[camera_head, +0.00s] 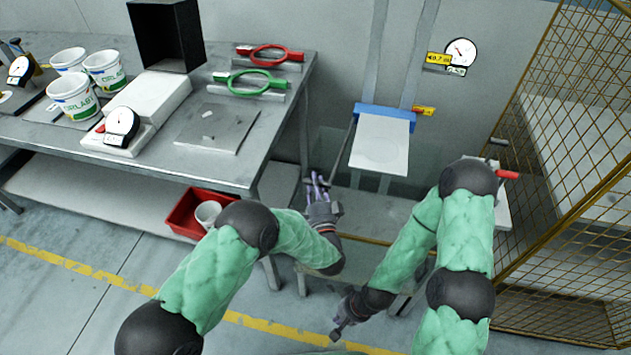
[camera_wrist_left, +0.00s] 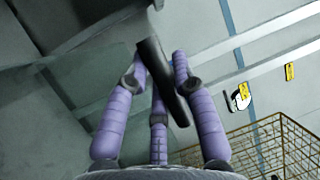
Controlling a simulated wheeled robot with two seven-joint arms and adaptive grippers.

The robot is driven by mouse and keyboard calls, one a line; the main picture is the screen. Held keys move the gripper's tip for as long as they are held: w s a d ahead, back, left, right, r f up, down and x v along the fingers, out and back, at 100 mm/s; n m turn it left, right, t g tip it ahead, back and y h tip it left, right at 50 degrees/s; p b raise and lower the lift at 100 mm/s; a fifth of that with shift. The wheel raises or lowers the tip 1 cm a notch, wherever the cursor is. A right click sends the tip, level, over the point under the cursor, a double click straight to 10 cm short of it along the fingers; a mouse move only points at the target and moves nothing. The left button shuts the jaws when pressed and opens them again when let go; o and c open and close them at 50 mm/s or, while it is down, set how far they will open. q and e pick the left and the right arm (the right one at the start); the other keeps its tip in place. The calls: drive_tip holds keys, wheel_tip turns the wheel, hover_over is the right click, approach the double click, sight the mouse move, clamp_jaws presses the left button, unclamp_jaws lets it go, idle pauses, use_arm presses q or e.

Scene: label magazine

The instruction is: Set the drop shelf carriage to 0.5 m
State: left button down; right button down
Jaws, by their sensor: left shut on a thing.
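The drop shelf carriage has a blue bar (camera_head: 398,115) with a white shelf plate (camera_head: 379,148) below it, on two vertical rails (camera_head: 412,60) against the grey wall. A dark handle bar (camera_head: 343,160) slants down from the carriage's left side. My left gripper (camera_head: 319,181), with purple fingers, is at the lower end of this bar. In the left wrist view, its fingers (camera_wrist_left: 160,72) are closed around a dark rod (camera_wrist_left: 168,85). My right gripper (camera_head: 338,333) is low, near the floor line; its fingers are too small and dark to judge.
A yellow tag (camera_head: 439,59) seemingly reading 0.7 and a round dial (camera_head: 460,52) are beside the rails; another yellow tag (camera_head: 424,111) is by the carriage. A yellow mesh cage (camera_head: 570,150) stands right. A steel workbench (camera_head: 240,170) with tubs stands left. A red-handled lever (camera_head: 508,174) is by the cage.

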use_arm(q)
drive_tip(key=shift+f, duration=0.1)
drive_tip(key=c, duration=1)
unclamp_jaws()
drive_tip(key=v, duration=1.2)
